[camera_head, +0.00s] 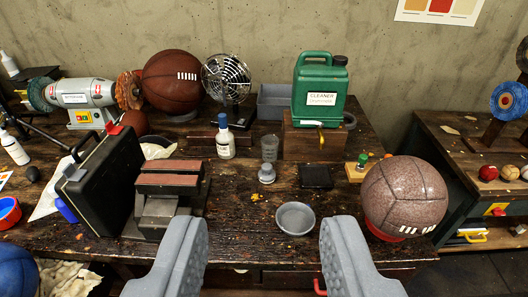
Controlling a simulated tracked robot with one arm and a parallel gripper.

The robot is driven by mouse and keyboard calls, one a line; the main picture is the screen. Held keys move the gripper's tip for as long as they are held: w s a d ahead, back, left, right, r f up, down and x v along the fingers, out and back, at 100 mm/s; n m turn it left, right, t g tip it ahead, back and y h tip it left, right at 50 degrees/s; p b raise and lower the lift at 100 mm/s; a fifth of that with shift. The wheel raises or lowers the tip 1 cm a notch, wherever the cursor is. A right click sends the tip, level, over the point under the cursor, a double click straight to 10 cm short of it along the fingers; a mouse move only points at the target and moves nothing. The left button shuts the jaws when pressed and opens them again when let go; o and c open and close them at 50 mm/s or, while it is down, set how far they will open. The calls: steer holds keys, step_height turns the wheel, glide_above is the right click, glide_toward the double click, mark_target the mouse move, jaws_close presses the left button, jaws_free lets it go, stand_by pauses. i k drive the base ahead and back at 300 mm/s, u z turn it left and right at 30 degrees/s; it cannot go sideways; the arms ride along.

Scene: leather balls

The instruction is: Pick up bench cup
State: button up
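A small translucent grey cup (269,148) stands upright on the dark wooden bench (240,222), in front of the fan. A shallow round grey dish (295,218) sits near the bench's front edge. I cannot tell for certain which is the bench cup, though the upright one has the cup shape. My gripper (265,224) is open, with its two grey padded fingers wide apart at the bottom of the picture. Nothing is between the fingers in its grip. The dish shows beyond the gap, nearer the right finger, and the cup is further back, about in line with the gap's middle.
A small grey lidded jar (266,174) stands in front of the cup. A white bottle (224,138) is left of it, and a green cleaner jug (319,90) on a wooden block is right. A brown ball (404,197) and a black case (103,187) flank the bench.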

mark_target(270, 143)
steer(key=z, duration=0.2)
steer(key=i, duration=1.15)
steer(key=u, duration=0.6)
steer(key=i, duration=0.5)
